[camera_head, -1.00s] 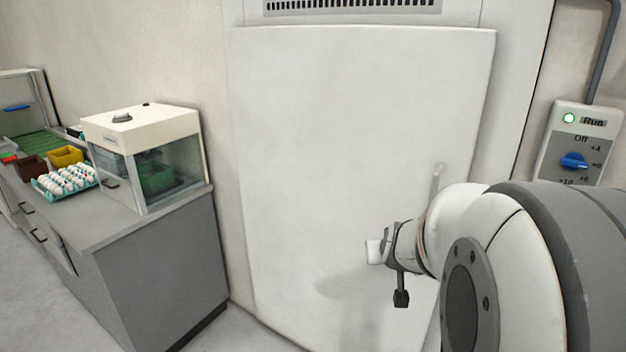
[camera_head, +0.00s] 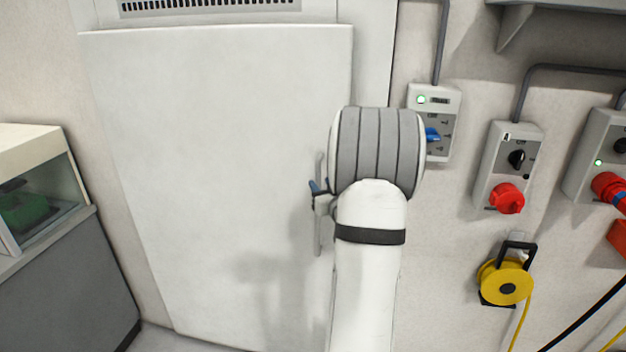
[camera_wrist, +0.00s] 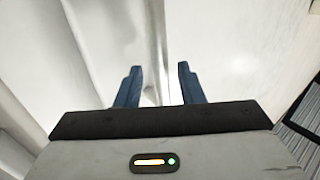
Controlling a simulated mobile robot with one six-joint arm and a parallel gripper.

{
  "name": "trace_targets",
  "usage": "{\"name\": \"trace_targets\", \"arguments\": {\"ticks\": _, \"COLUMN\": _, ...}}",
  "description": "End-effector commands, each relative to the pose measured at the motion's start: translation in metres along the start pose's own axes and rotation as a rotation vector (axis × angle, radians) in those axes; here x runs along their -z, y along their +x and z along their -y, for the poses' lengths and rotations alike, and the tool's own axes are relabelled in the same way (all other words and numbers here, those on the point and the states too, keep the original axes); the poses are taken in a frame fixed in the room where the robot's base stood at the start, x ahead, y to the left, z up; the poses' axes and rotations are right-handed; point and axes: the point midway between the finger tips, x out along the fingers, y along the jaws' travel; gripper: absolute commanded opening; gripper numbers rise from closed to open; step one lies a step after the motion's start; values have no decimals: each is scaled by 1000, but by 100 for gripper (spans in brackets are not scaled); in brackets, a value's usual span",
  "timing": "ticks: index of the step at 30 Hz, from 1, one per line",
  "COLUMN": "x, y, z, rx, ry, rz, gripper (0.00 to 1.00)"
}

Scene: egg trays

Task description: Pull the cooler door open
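The cooler door (camera_head: 220,130) is a large white panel and looks shut against its frame. Its pale vertical handle (camera_head: 318,240) is near the right edge of the door. My gripper (camera_head: 316,187) is at the handle's middle, with blue fingertips beside it; my arm hides part of this spot. In the wrist view my gripper (camera_wrist: 159,70) has its two blue fingers apart, with white surfaces beyond them.
Right of the door, the wall carries a control box (camera_head: 433,122) with a blue knob, a box with a red socket (camera_head: 507,198) and a yellow cable reel (camera_head: 505,286). A grey counter (camera_head: 60,290) with a glass-sided incubator (camera_head: 35,195) stands at left.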

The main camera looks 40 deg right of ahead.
Motion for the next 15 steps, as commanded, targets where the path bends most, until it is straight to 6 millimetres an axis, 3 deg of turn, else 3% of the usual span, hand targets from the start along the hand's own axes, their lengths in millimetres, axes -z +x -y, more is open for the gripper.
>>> {"name": "trace_targets", "arguments": {"ticks": 6, "x": 1, "y": 26, "z": 0, "rx": 1, "ry": 1, "rz": 2, "gripper": 35}}
{"name": "trace_targets", "arguments": {"ticks": 15, "x": 0, "y": 32, "z": 0, "rx": -1, "ry": 1, "rz": 2, "gripper": 35}}
